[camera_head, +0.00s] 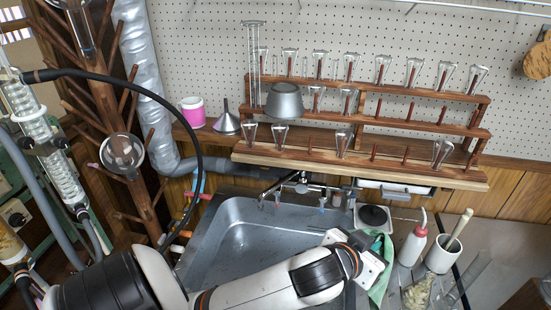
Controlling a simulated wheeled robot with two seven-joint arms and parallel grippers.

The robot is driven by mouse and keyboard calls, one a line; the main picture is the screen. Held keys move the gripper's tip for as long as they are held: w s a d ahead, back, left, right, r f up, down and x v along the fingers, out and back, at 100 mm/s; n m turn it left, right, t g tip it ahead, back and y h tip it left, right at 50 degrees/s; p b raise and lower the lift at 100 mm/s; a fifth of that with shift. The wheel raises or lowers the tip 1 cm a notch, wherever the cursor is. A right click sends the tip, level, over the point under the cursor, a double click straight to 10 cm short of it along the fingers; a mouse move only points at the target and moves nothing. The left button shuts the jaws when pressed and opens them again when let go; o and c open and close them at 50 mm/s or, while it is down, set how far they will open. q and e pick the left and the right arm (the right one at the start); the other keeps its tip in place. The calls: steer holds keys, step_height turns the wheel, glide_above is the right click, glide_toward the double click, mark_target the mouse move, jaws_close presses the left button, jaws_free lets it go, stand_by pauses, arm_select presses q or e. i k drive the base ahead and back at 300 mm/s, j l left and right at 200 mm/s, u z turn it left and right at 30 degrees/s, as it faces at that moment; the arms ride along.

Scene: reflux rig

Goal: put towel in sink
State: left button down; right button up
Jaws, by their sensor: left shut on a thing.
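The green towel (382,282) hangs at the right edge of the sink, partly hidden by my left gripper. My left gripper (378,262) is shut on the towel, and its arm reaches across the front of the sink from the left. The grey metal sink (236,222) is set in the counter at the middle, and its visible basin floor looks empty. The arm hides the sink's front part. My right gripper is not in view.
A faucet (300,184) stands at the sink's back edge. Right of the towel are a squeeze bottle (413,246) and a white mug (441,256). A wooden rack of glassware (365,120) is behind. A black hose (190,125) curves down at the left.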

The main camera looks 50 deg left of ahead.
mark_target(232, 240)
steer(key=i+l+u, duration=0.1)
steer(key=l, duration=0.25)
steer(key=i+l+u, duration=0.1)
steer(key=i+l, duration=0.15)
steer(key=i+l+u, duration=0.1)
steer(key=l, duration=0.4)
steer(key=i+j+u, duration=0.1)
steer(key=u, duration=1.45)
steer(key=i+j+u, duration=0.1)
steer(key=i, duration=0.3)
steer(key=j, duration=0.1)
